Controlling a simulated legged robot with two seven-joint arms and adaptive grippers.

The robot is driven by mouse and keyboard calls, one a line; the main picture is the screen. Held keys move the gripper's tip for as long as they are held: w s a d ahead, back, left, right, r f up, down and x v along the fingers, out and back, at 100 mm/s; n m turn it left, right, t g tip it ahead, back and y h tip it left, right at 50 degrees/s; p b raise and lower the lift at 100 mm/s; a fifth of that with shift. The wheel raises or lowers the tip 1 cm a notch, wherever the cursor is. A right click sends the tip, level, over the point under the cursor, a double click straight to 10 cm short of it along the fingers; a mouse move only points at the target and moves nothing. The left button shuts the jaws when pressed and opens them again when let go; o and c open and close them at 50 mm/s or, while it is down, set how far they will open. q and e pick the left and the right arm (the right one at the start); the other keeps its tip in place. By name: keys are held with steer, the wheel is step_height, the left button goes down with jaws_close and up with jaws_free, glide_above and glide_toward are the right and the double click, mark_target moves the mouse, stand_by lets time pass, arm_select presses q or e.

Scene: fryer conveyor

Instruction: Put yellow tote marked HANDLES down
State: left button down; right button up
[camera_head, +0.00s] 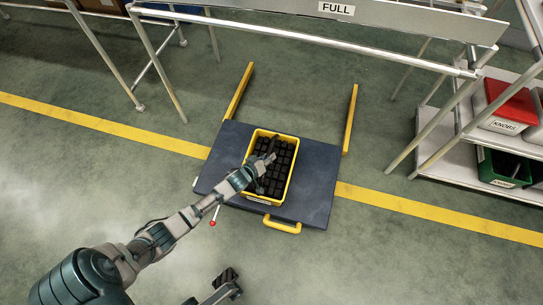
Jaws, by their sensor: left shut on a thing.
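The yellow tote (291,166) is filled with several dark blocks in rows. It is over the dark blue platform (318,200), and I cannot tell whether its base touches the platform. A label shows on its near wall, too small to read.
The platform has a yellow front handle (282,226) and two yellow rails (350,119) at its far side. A rack marked FULL (336,9) stands behind. A shelf at right holds a red-lidded KNOBS bin (505,104) and a green bin (503,168). Floor in front is clear.

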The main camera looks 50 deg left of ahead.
arm_select(q)
steer(key=shift+w+r, duration=0.1)
steer(key=shift+r, duration=0.15)
steer(key=shift+f, duration=0.15)
steer(key=c, duration=1)
jaws_free()
